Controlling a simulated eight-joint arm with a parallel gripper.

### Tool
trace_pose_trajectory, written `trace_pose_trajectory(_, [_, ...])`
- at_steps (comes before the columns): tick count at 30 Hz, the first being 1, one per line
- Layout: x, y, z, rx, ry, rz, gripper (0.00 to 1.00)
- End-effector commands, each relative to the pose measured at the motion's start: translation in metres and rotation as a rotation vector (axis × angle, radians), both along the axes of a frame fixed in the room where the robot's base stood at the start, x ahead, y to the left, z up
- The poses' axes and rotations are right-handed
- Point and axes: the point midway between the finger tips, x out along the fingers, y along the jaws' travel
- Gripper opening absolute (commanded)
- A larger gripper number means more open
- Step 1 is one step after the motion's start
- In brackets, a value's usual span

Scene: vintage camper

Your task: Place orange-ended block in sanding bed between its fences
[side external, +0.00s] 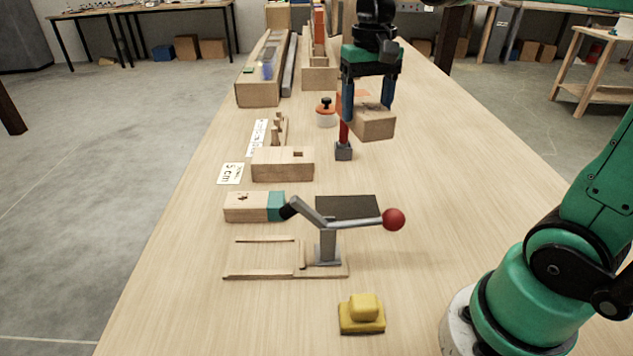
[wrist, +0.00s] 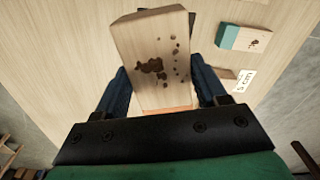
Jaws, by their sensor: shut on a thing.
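My gripper (side external: 368,108) is shut on a pale wooden block (side external: 374,124) and holds it above the table, past the middle. In the wrist view the block (wrist: 153,50) lies between the two blue fingers (wrist: 160,92), with dark brown spots on its face and an orange end toward the palm. A low wooden bed (side external: 300,272) with two parallel fences lies at the front left, apart from the block. A grey lever clamp with a red ball knob (side external: 393,219) stands at its right end. The space between the fences looks empty.
A teal-ended block (side external: 248,207) lies behind the bed, beside a dark flat sheet (side external: 347,207). A notched wooden block (side external: 282,164), a red post on a grey foot (side external: 343,151) and an orange-and-white pot (side external: 326,113) stand farther back. A yellow block (side external: 361,315) sits in front. The table's right side is clear.

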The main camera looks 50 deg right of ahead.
Motion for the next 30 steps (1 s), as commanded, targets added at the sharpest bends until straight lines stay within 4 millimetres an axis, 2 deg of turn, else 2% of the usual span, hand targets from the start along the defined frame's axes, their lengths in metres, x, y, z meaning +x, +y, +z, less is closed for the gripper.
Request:
trace_pose_trajectory(6, [0.021, 0.048, -0.005, 0.0, 0.0, -0.418, 0.0])
trace_pose_trajectory(13, [0.033, 0.102, -0.012, 0.0, 0.0, -0.876, 0.0])
trace_pose_trajectory(24, [0.032, 0.188, -0.023, -0.001, 0.001, -1.565, 0.0])
trace_pose_trajectory(30, [0.028, 0.213, -0.027, -0.001, 0.001, -1.775, 0.0])
